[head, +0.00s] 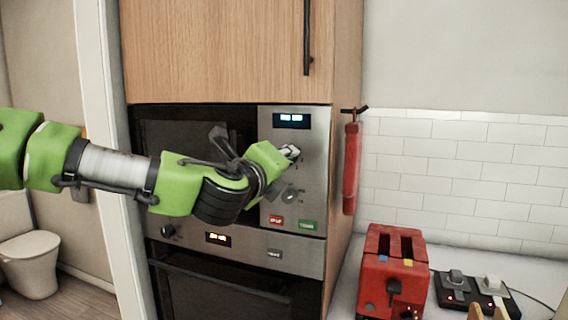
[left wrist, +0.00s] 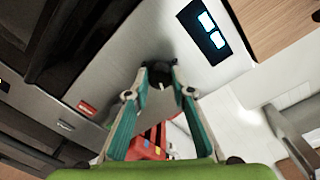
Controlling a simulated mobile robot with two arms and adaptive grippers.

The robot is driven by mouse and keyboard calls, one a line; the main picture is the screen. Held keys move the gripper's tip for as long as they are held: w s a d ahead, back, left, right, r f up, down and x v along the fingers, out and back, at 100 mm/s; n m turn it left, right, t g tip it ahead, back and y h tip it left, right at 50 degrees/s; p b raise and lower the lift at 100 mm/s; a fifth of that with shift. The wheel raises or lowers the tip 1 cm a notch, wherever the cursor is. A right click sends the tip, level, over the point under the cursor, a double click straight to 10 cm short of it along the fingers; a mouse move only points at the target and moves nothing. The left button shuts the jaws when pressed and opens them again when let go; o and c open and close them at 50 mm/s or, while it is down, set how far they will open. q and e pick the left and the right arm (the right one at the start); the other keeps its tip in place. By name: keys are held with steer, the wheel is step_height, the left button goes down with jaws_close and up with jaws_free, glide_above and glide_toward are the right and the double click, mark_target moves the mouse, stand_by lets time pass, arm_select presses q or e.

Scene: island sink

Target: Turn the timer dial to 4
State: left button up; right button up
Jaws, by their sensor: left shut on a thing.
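The microwave's steel control panel (head: 265,218) has a lit display (head: 291,121), an upper dial and a lower silver dial (head: 290,196). My left gripper (head: 291,152) reaches in from the left and is shut on the upper dial, which it mostly hides in the head view. In the left wrist view this dark dial (left wrist: 160,74) sits between the fingertips, with a small pale mark on it. The number it points to is not readable.
A red button (head: 276,220) and a green button (head: 307,225) sit below the dials. An oven (head: 215,292) is underneath. A red mitt (head: 352,168) hangs at the right of the cabinet. A red toaster (head: 393,272) and a black switch board (head: 475,290) stand on the counter.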

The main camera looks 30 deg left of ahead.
arm_select(q)
steer(key=shift+d+f+m+y, duration=0.1)
steer(key=shift+m+y, duration=0.1)
steer(key=shift+m, duration=3.9)
steer(key=shift+d+m+y, duration=0.1)
steer(key=shift+m+y, duration=0.1)
steer(key=shift+m, duration=3.9)
steer(key=o, duration=1.1)
